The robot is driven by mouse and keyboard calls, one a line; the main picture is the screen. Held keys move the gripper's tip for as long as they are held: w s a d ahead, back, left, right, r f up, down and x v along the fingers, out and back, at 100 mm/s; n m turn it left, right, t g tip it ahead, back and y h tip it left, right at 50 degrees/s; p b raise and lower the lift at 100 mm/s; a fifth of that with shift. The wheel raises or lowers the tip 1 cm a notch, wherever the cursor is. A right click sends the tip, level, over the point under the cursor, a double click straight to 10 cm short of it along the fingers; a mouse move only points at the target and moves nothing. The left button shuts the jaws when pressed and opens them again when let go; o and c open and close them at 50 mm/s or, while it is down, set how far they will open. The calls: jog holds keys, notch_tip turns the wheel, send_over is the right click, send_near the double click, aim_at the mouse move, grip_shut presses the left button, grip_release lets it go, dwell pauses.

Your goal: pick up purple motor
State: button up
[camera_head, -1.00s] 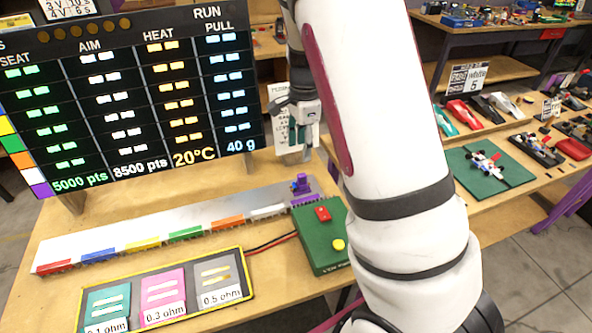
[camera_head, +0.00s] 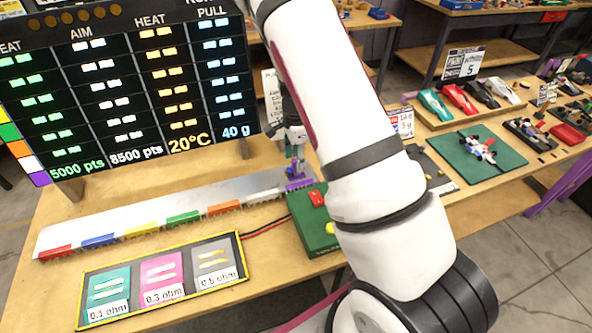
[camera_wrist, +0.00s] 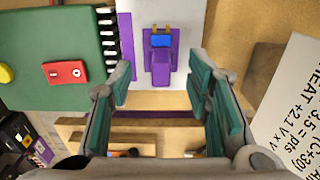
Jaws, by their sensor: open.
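The purple motor (camera_wrist: 161,65) stands on the purple-marked end of the long white track, with a blue part and two brass-coloured tabs at its far side in the wrist view. In the head view the motor (camera_head: 295,170) shows small at the track's right end. My gripper (camera_wrist: 165,85) is open, with its teal-padded fingers to the left and right of the motor's near end. In the head view my gripper (camera_head: 294,143) points down just above the motor, partly covering it. No contact between fingers and motor shows.
A green box (camera_head: 312,222) with a red switch and a yellow button stands close to the motor. A white text card (camera_wrist: 295,105) lies right of my gripper in the wrist view. A scoreboard (camera_head: 120,95) stands behind the track. A yellow-edged tray (camera_head: 165,272) lies in front.

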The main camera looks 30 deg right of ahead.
aim_at(295, 160)
jog(key=shift+w+a+f, duration=0.1)
jog(key=shift+f, duration=1.55)
grip_shut()
jog(key=shift+r, duration=0.15)
